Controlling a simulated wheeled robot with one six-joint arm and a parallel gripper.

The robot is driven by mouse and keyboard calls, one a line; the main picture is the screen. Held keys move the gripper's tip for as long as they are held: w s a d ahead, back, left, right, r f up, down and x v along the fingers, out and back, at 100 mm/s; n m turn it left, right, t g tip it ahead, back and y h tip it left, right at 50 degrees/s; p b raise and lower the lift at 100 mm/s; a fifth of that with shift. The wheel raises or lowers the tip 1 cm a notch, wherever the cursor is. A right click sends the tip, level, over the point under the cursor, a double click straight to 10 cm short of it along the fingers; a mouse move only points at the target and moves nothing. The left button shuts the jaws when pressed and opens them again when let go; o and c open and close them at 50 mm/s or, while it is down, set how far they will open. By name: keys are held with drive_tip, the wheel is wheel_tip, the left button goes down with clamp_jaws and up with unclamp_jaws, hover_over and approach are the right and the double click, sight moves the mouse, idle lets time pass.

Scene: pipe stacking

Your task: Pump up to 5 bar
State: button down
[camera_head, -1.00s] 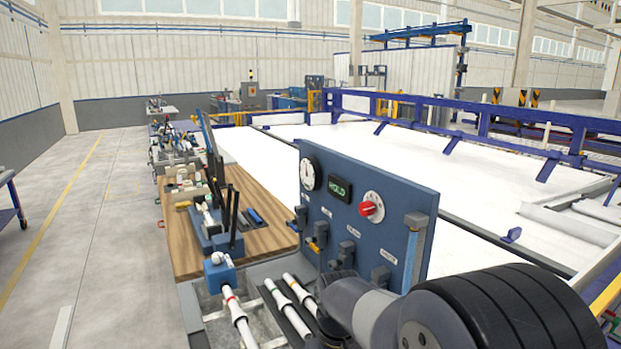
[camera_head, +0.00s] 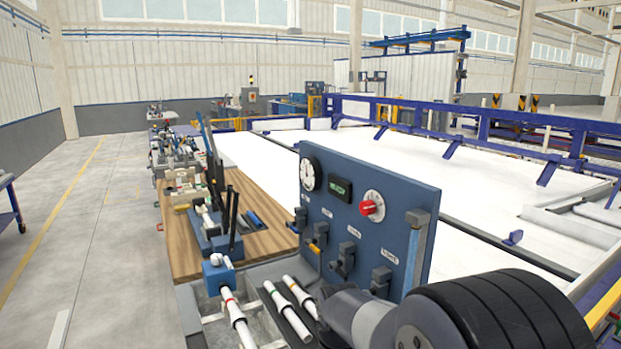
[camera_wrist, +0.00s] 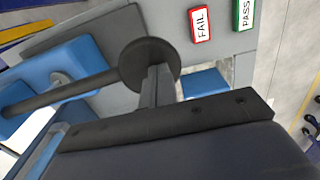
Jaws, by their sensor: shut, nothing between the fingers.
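The blue test panel (camera_head: 385,225) stands right of the wooden bench top in the head view. It carries a round white gauge (camera_head: 310,173), whose needle is too small to read, and a small green display (camera_head: 339,189), also unreadable. A red knob (camera_head: 368,207) sits right of the display. In the wrist view a black rod (camera_wrist: 65,88) with a round black disc (camera_wrist: 138,50) runs from a blue block (camera_wrist: 75,65). My gripper (camera_wrist: 157,82) is shut and empty, its fingers overlapping the disc; I cannot tell whether they touch. My arm hides its fingers in the head view.
Several small levers (camera_head: 347,253) line the panel's lower face. White pipes (camera_head: 285,310) lie in the tray in front. The FAIL tag (camera_wrist: 200,25) and PASS tag (camera_wrist: 243,12) lie beyond my fingers.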

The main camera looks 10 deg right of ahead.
drive_tip(key=shift+f+b, duration=0.55)
drive_tip(key=shift+f, duration=0.5)
drive_tip(key=r+p, duration=0.3)
drive_tip(key=r, duration=0.1)
drive_tip(key=r+p, duration=0.2)
drive_tip(key=shift+s+a+r+p, duration=0.1)
drive_tip(key=shift+a+r+p, duration=0.2)
drive_tip(key=shift+a+r, duration=0.05)
drive_tip(key=shift+f+b, duration=0.3)
